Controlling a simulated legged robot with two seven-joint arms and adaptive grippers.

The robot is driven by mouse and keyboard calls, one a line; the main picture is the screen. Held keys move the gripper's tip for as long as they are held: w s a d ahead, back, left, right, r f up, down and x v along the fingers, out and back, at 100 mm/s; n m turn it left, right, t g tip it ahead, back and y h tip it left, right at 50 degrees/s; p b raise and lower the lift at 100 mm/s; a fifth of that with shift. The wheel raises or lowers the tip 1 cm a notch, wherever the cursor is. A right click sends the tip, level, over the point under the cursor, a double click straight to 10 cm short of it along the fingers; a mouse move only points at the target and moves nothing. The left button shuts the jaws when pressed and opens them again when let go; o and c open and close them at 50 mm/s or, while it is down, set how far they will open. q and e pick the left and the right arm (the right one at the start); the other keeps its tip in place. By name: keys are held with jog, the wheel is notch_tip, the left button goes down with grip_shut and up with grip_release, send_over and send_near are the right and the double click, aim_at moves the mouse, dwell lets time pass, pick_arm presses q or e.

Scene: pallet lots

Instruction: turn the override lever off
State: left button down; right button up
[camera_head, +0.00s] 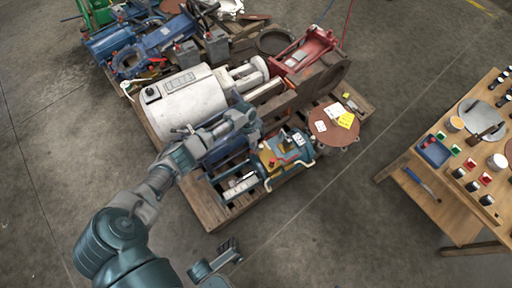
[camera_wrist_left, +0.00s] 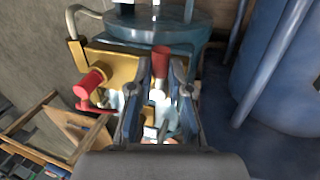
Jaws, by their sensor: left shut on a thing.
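A yellow valve block (camera_head: 270,156) sits on a blue-green pump unit (camera_head: 304,152) at the front of the pallet. In the left wrist view the yellow block (camera_wrist_left: 105,62) carries a short lever with a red cylindrical end (camera_wrist_left: 160,58), which stands between the fingers of my left gripper (camera_wrist_left: 160,86). That gripper is shut on the lever. A second red handle (camera_wrist_left: 90,84) sticks out at the block's left side, apart from the fingers. In the head view my left gripper (camera_head: 250,130) reaches over the block from the left, its fingertips hard to make out. My right gripper (camera_head: 229,249) is low in the picture, away from the pallet.
A white cylinder (camera_head: 186,103) and a red frame (camera_head: 304,52) lie on the pallet behind the block. A wooden workbench (camera_head: 437,205) with parts stands at the right. The floor between is clear.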

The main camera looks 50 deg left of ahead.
pick_arm(q)
jog(key=shift+a, duration=0.15)
jog(key=c, duration=1.1)
grip_release()
jog(key=shift+c, duration=0.2)
jog(key=shift+o, duration=0.2)
jog(key=shift+w+a+r, duration=0.1)
jog(key=shift+r, duration=0.25)
jog(key=v, duration=1.1)
jog(key=shift+a, duration=0.1)
